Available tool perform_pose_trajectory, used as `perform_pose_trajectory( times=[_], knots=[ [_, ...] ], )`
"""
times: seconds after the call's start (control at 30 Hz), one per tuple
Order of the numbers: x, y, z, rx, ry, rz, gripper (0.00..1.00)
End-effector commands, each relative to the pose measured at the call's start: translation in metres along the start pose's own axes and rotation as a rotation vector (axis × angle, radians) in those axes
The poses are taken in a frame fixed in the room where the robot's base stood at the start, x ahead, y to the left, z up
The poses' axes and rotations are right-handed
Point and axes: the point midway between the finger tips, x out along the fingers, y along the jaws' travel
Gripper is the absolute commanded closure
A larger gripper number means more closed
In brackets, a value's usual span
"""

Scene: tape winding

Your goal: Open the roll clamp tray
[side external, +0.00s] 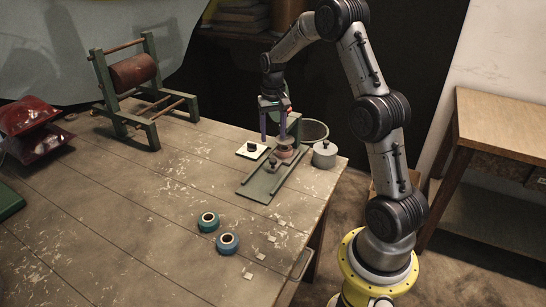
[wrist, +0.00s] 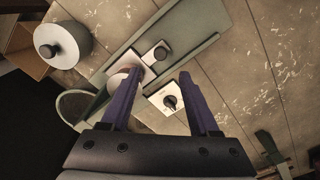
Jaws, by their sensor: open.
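The roll clamp tray (side external: 262,189) is a long green tray with raised side rails near the table's right edge. A dark knob (side external: 272,164) on a small plate sits inside it, and a reddish round piece (side external: 286,152) sits behind that. In the wrist view the tray (wrist: 198,24) runs diagonally, with the knob (wrist: 161,52) near its middle. My gripper (side external: 274,138) points down above the tray's far end, open. In the wrist view my gripper (wrist: 158,75) shows nothing held between its purple fingers; the left finger partly covers the round piece. I cannot tell whether it touches.
A white square plate with a black knob (side external: 251,150) lies left of the tray. A lidded grey pot (side external: 325,154) stands to its right. Two tape rolls, teal (side external: 208,222) and blue (side external: 228,243), lie in front. A green winding frame (side external: 135,80) stands at the back left.

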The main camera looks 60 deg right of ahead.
Motion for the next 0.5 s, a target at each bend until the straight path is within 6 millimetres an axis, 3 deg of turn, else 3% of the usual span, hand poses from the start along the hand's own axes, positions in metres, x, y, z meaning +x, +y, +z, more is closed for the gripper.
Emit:
perform_pose_trajectory(
  times=[0.3,0.5],
  knots=[
    [0.062,0.0,0.001,-0.001,-0.003,0.001,0.38],
    [0.086,0.0,0.001,-0.001,-0.002,0.0,0.38]
  ],
)
